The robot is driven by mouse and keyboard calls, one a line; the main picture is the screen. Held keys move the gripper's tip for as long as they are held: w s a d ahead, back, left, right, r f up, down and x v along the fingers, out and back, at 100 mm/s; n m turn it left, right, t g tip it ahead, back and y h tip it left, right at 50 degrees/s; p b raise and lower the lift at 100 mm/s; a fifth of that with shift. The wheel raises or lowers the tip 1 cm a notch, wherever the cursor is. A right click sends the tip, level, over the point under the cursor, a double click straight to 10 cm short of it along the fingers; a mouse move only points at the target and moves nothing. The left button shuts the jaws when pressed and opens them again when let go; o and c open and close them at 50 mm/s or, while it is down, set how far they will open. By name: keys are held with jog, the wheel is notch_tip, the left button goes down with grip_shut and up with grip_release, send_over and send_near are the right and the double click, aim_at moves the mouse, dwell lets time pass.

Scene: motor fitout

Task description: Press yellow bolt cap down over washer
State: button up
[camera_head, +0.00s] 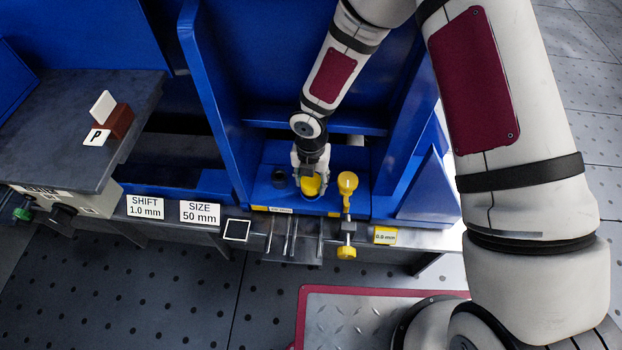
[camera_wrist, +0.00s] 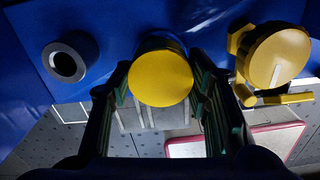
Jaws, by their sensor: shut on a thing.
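The yellow bolt cap (camera_wrist: 160,78) is a round yellow piece held between the two fingers of my gripper (camera_wrist: 160,98) in the wrist view. In the head view the yellow cap (camera_head: 311,186) shows at the tip of my gripper (camera_head: 311,172), over the blue fixture. My gripper is shut on the cap. A dark ring-shaped part (camera_wrist: 70,57), possibly a washer or a socket, is to the left of the cap; it also shows in the head view (camera_head: 279,175). Whatever is under the cap is hidden, so I cannot tell whether it touches a washer.
A yellow clamp or knob fitting (camera_head: 347,182) stands close to the right of the cap; its round head (camera_wrist: 277,57) shows in the wrist view. Tall blue walls (camera_head: 213,90) flank the fixture. Labels and a lever block (camera_head: 114,120) are at left.

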jog(key=shift+f+b, duration=0.4)
jog(key=shift+f, duration=0.2)
jog(key=o, duration=1.1)
jog(key=shift+r, duration=0.15)
